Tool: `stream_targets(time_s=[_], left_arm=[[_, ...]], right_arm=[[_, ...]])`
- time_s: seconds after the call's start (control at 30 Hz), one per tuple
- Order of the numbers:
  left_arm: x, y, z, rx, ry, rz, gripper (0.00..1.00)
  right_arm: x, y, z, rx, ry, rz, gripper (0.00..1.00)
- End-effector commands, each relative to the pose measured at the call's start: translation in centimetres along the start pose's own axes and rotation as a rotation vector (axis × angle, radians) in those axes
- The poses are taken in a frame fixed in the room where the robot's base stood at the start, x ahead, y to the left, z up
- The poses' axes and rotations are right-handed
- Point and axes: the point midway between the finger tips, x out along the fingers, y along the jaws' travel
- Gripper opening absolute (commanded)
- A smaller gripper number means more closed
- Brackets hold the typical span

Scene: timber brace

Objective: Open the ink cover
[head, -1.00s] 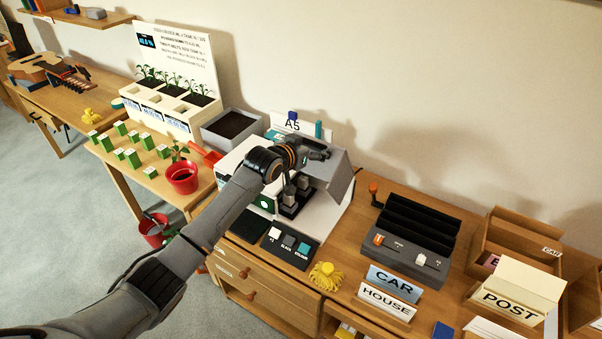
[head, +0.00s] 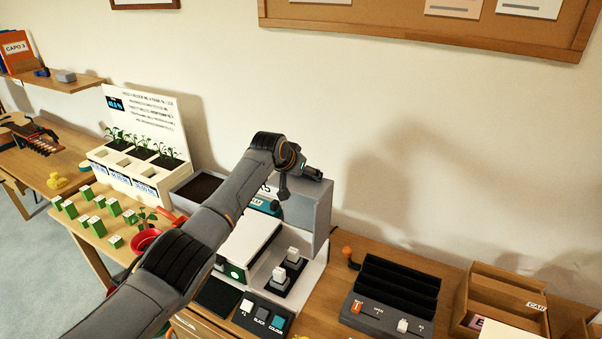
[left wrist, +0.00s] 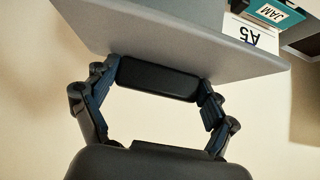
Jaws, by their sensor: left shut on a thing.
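The ink cover (head: 310,212) is the grey lid of the white printer (head: 250,238). It stands raised, about upright, at the printer's right part. Below it two white-topped grey blocks (head: 292,256) sit exposed in a dark tray. My left gripper (head: 312,173) is at the cover's upper edge, partly hidden by my own wrist. In the left wrist view, the fingers of my left gripper (left wrist: 158,82) are shut on the ends of a black handle (left wrist: 157,78) on the grey cover (left wrist: 180,35). My right gripper is not in view.
A button panel with "COLOUR" (head: 262,315) lies in front of the printer. A dark slotted unit with sliders (head: 390,300) stands to the right, and wooden trays (head: 505,300) beyond it. Planters (head: 140,165) stand left. The wall is close behind.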

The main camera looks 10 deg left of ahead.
Motion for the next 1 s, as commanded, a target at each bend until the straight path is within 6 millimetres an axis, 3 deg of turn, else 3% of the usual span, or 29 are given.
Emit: stream_targets(time_s=[0.43,0.47,0.53,1.0], left_arm=[[0.36,0.14,0.52,0.001,-0.008,0.002,0.28],[0.37,0.14,0.53,0.001,-0.009,0.002,0.86],[0.37,0.13,0.55,0.0,-0.009,0.002,1.0],[-0.15,-0.06,0.25,-0.001,-0.004,0.0,1.0]], right_arm=[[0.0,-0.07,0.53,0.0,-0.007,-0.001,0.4],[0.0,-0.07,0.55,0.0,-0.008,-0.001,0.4],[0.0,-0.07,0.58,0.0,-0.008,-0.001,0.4],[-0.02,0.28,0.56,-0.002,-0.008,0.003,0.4]])
